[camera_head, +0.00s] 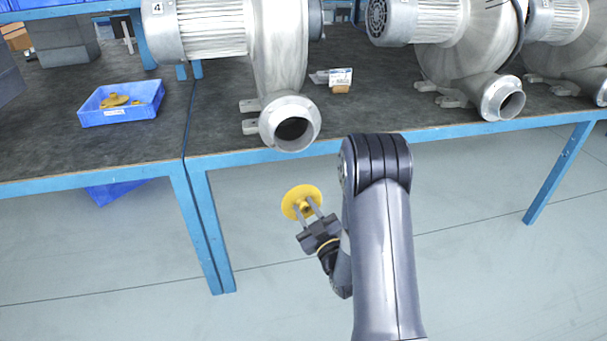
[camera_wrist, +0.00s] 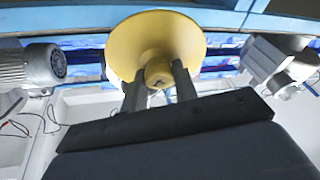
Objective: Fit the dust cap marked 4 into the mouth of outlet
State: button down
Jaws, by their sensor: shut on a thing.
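My gripper (camera_head: 311,209) is shut on the knob of a yellow round dust cap (camera_head: 295,199). The cap is held in the air in front of the bench, below the nearest outlet. In the wrist view the cap (camera_wrist: 160,32) shows its knob side, with the gripper's two fingers (camera_wrist: 158,85) on either side of the knob. No mark can be read on the cap. The blower marked 4 (camera_head: 215,29) has its round outlet (camera_head: 290,124) at the bench's front edge. The outlet's mouth is open, dark and empty. The cap is apart from it, below and slightly right.
A blue bin (camera_head: 122,113) with yellow caps stands on the bench (camera_head: 150,155) at left. More blowers stand at right, one with an open outlet (camera_head: 502,99). A small brown block and card (camera_head: 340,82) lie behind. The blue bench edge (camera_head: 240,159) runs between cap and bench top.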

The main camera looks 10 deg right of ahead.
jog(key=shift+s+f+t+y+b, duration=0.3)
jog(key=shift+s+f+y+b, duration=0.15)
jog(key=shift+f, duration=0.2)
jog(key=shift+n+t, duration=0.4)
jog(key=shift+t, duration=0.1)
jog(key=r, duration=0.2)
jog(key=w+r, duration=0.1)
jog(key=r, duration=0.1)
jog(key=r+b, duration=0.1)
jog(key=r, duration=0.1)
jog(key=shift+w+a+r, duration=0.1)
jog(key=shift+w+r, duration=0.25)
jog(key=shift+r, duration=0.05)
notch_tip(320, 180, up, 9)
jog(key=w+m+h, duration=0.1)
jog(key=w+h, duration=0.1)
jog(key=shift+r+m+t, duration=0.2)
jog(key=shift+m+t, duration=0.1)
jog(key=shift+s+f+h+b, duration=0.1)
jog(key=shift+f+h+b, duration=0.15)
jog(key=shift+b, duration=0.7)
jog(key=shift+w+r+b, duration=0.2)
jog(key=shift+w+b, duration=0.35)
jog(key=shift+w, duration=2)
jog(key=shift+b, duration=0.55)
